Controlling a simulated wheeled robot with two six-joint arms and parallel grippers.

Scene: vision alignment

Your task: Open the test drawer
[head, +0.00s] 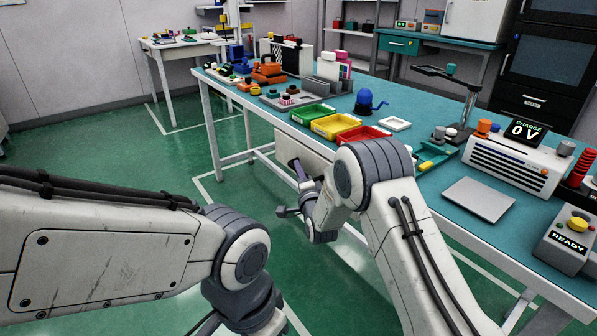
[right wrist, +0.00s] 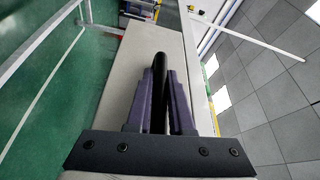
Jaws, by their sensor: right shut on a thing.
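The test drawer (head: 284,146) is a pale grey box under the front edge of the teal-topped table in the head view, partly hidden by my right arm. Its pale front (right wrist: 125,70) fills the middle of the right wrist view, with a black bar handle (right wrist: 159,68) standing out from it. My right gripper (head: 303,184) is at the drawer front, and its two dark fingers (right wrist: 160,95) are shut on the handle, one on each side. I cannot tell whether the drawer is pulled out at all. My left arm comes in from the left; its gripper is out of frame.
The green floor (head: 110,150) before the table is open. Table legs stand left of the drawer.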

